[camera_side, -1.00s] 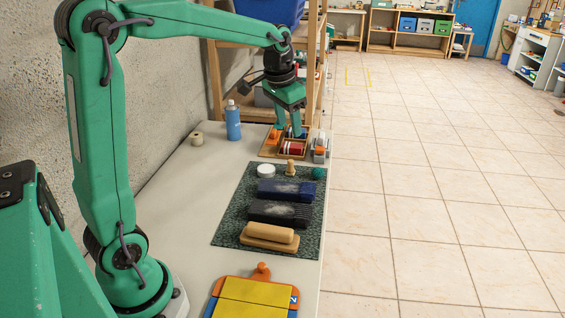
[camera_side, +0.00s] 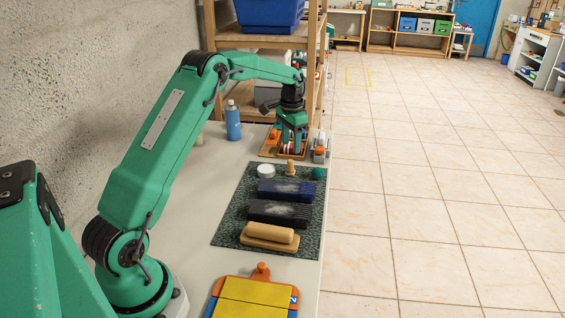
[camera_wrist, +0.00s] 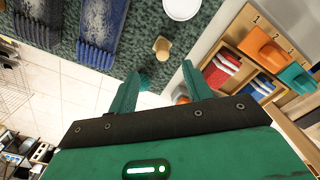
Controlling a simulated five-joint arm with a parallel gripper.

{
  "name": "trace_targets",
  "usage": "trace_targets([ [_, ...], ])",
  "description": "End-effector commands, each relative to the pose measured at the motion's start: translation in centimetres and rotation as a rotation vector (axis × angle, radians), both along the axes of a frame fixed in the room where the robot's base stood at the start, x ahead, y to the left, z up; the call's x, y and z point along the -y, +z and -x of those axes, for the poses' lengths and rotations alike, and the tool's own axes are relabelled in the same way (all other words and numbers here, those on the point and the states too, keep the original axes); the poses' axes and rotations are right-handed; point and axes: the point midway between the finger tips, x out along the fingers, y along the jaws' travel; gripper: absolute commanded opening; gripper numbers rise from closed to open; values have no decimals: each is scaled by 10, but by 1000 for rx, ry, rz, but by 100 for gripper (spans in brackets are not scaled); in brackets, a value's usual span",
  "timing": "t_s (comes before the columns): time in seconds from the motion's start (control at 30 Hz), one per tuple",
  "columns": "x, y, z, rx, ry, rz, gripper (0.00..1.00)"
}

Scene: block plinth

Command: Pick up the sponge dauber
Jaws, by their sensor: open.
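A small pale wooden piece with a round knob top (camera_side: 290,167) stands upright on the green mat; it also shows in the wrist view (camera_wrist: 161,46). It looks like the dauber's handle, but I cannot see a sponge under it. A round, rough teal thing (camera_side: 319,173) sits to its right; in the wrist view it is partly behind a finger (camera_wrist: 145,82).
The tray (camera_wrist: 227,46) holds orange, teal, red and blue pieces. A white disc (camera_side: 266,171), two dark brushes (camera_side: 285,191) (camera_side: 280,213) and a wooden block (camera_side: 269,236) lie on the mat (camera_side: 236,217). A blue bottle (camera_side: 233,121) stands at left. The table ends at right.

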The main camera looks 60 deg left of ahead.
Motion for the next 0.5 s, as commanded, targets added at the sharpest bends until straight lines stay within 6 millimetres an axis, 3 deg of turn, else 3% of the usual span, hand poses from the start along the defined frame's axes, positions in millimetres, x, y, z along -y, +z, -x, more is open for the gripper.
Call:
trace_targets([
  [0.5, -5, -23, -1, -7, -1, 3, 50],
])
